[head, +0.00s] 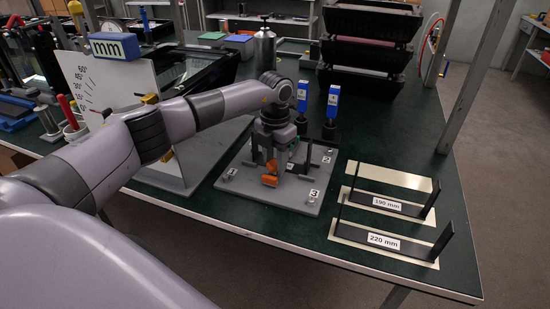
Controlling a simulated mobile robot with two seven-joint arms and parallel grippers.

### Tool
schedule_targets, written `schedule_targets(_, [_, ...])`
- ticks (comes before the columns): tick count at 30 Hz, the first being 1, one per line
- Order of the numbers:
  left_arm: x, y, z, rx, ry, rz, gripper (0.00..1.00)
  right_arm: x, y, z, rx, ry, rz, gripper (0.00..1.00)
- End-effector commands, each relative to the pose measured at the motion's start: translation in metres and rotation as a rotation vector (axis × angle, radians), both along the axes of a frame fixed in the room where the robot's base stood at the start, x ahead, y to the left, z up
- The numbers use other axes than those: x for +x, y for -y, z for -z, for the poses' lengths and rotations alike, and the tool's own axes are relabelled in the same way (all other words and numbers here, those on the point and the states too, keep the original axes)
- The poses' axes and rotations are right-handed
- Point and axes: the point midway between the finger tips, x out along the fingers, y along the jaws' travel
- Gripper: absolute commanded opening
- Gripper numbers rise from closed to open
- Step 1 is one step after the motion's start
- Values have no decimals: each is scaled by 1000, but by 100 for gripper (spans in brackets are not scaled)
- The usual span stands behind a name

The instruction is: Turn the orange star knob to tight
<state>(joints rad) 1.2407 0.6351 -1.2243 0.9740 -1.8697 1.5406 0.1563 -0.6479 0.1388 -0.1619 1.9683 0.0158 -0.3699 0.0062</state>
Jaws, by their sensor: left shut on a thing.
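The orange star knob (269,180) shows low on a fixture on the grey base plate (240,190), near the middle of the head view. My left gripper (271,168) points down over the fixture, shut on the knob. The gripper body hides much of the fixture, and the fingertips are small, so the exact contact is hard to make out. I cannot read the knob's turn angle. My right gripper is not in view.
Black brackets labelled 190 mm (387,203) and 220 mm (384,243) lie right of the plate. Two blue-topped tools (332,104) stand behind it. Black housings (366,55) are stacked at the back. A white board (97,85) stands left.

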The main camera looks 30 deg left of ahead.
Motion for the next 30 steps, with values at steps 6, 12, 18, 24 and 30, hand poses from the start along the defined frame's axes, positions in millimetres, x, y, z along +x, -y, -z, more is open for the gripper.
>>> schedule_targets(6, [0,0,-1,0,1,147,8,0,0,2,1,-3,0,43])
schedule_targets(12, [0,0,-1,1,2,233,8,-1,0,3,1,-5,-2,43])
schedule_targets(18, [0,1,-1,0,2,274,8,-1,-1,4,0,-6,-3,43])
schedule_targets(24, [0,1,-1,0,2,282,8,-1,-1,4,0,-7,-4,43])
schedule_targets(30, [0,0,-1,0,3,282,8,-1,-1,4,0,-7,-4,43])
